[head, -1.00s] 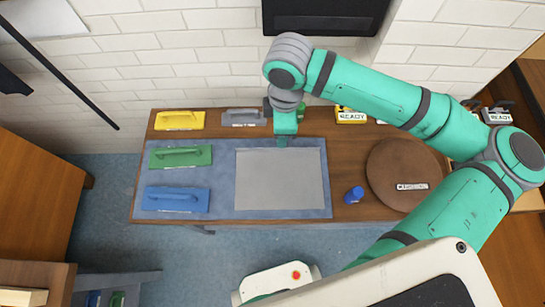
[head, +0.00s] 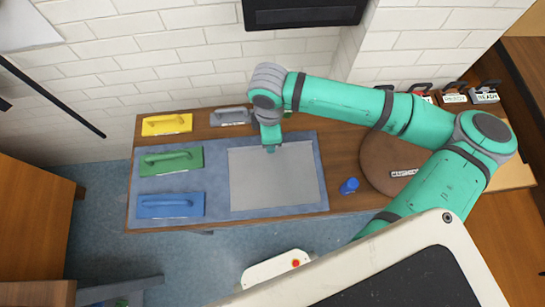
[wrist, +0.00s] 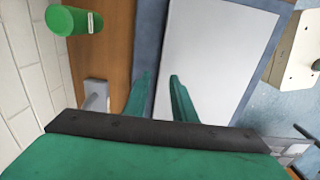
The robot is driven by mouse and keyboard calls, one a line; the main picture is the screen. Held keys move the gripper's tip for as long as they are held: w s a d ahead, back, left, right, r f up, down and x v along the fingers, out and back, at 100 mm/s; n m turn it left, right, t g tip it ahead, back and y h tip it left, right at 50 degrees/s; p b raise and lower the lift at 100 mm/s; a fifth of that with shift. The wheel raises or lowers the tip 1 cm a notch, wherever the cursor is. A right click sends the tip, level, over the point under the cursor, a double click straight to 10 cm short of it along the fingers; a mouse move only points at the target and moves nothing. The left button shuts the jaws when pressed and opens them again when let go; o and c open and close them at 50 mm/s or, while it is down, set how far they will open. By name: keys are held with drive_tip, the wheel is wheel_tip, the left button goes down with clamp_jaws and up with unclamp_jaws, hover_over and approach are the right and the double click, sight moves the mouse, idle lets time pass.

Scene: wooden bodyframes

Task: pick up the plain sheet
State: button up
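The plain sheet (head: 272,180) is a flat light-grey rectangle lying on a blue mat (head: 219,165) on the wooden table. It also shows in the wrist view (wrist: 215,60). My gripper (head: 270,149) is at the sheet's far edge, near the middle of that edge. In the wrist view its two green fingers (wrist: 159,76) stand apart, one on each side of the sheet's edge as seen from above. The gap between them looks empty apart from that edge. I cannot tell how high the fingertips are above the mat.
Yellow (head: 167,125), green (head: 171,161) and blue (head: 171,205) trowel-like tools lie to the left, and a grey one (head: 230,117) behind. A green cylinder (wrist: 75,20) stands near the wall.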

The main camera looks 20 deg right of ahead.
drive_tip(key=shift+f, duration=0.8)
drive_tip(key=shift+c, duration=0.3)
clamp_jaws()
idle(0.6)
